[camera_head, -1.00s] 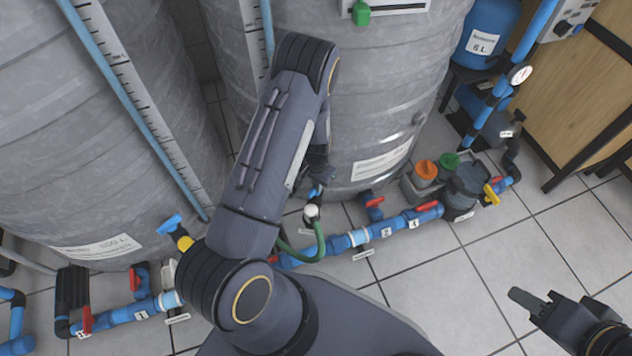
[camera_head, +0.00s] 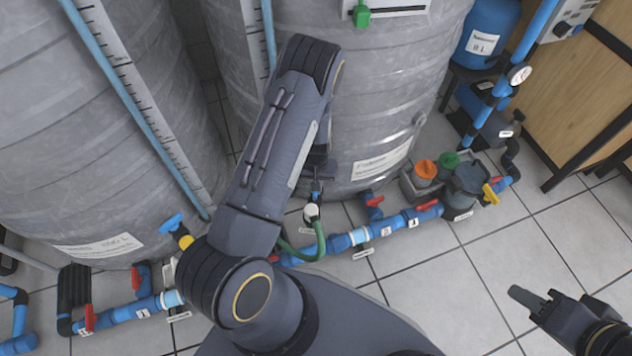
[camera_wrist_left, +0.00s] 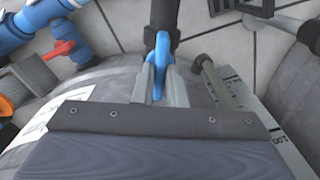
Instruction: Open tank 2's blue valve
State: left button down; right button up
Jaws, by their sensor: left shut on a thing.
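Tank 2 (camera_head: 385,110) is the grey ribbed tank right of centre in the head view. Its blue valve handle (camera_wrist_left: 160,62) stands between the fingers of my left gripper (camera_wrist_left: 160,80) in the left wrist view. The fingers are shut on it. In the head view my left arm covers much of this spot, and only a small blue bit of the valve shows above a white fitting and a green hose (camera_head: 318,240). My right gripper (camera_head: 534,301) is empty over the floor at lower right; its finger gap is unclear.
Another grey tank (camera_head: 75,130) stands at left, with its own blue-handled valve (camera_head: 171,224). Blue pipes with red valves (camera_head: 421,206) run along the floor in front. A pump (camera_head: 467,185) and a wooden cabinet (camera_head: 575,100) are at right.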

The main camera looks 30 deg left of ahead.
dwell(0.3)
pick_arm(q)
jog(key=c, duration=1.5)
grip_release()
jog(key=shift+o, duration=0.2)
notch_tip(320, 180, up, 7)
jog(key=p, duration=0.3)
jog(key=shift+r, duration=0.4)
